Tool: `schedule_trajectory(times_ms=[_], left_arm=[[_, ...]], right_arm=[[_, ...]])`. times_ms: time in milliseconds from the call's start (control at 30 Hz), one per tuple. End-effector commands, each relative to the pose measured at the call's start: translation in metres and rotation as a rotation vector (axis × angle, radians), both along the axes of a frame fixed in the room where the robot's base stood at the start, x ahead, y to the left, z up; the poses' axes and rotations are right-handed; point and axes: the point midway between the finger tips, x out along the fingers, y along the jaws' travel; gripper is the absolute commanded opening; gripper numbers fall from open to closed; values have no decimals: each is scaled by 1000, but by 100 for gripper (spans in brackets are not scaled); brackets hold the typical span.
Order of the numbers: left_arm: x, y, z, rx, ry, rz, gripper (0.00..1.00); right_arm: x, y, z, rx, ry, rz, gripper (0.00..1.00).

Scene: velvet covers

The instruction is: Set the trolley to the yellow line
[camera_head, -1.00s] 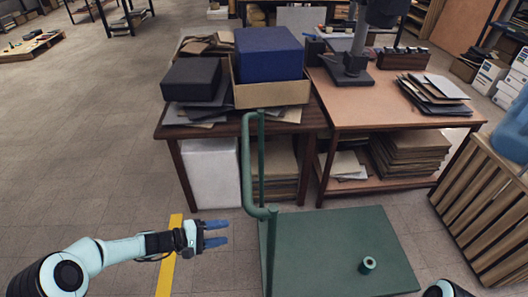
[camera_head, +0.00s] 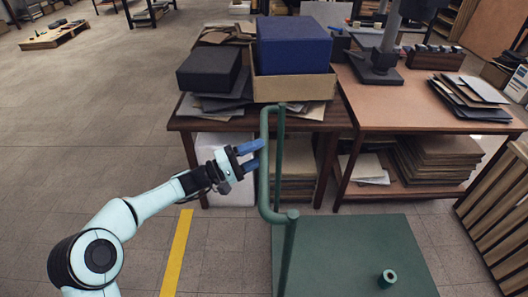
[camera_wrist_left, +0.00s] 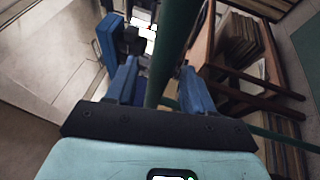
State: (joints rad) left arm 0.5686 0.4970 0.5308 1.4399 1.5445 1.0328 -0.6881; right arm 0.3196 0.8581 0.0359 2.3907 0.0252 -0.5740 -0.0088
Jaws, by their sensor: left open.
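The green trolley (camera_head: 345,255) has a flat deck on the floor and a tubular handle (camera_head: 264,165) rising at its left side. A yellow line (camera_head: 177,254) runs along the floor to the left of the deck, with a gap of bare floor between. My left gripper (camera_head: 253,155) is open beside the upright tube of the handle. In the left wrist view the green tube (camera_wrist_left: 172,50) passes between the two blue fingers (camera_wrist_left: 157,84); contact cannot be told. A small green ring-shaped piece (camera_head: 387,279) sits on the deck. My right gripper is out of view.
A table behind the trolley holds a blue box in a cardboard tray (camera_head: 296,88), a dark box (camera_head: 210,68) and sheets. A second brown table (camera_head: 405,100) stands to its right. A slatted wooden rack (camera_head: 495,215) stands at the right. The floor at left is open.

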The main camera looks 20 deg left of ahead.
Motion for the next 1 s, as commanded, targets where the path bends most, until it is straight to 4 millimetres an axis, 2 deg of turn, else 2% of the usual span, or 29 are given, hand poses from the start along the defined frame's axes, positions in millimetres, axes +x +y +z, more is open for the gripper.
schedule_trajectory(times_ms=[200, 500, 533, 600, 700, 1000], left_arm=[[12, -16, 3, 0, 0, -1, 53], [14, -17, 4, 0, 2, 1, 53], [14, -17, 4, 0, 2, 1, 49], [14, -17, 3, 0, 2, 1, 27], [14, -17, 4, 0, 2, 1, 0], [12, -11, 4, 1, 1, 1, 0]], right_arm=[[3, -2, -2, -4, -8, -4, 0], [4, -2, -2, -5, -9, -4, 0], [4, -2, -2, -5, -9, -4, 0], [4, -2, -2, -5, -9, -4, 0], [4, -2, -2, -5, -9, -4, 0], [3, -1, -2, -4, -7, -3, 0]])
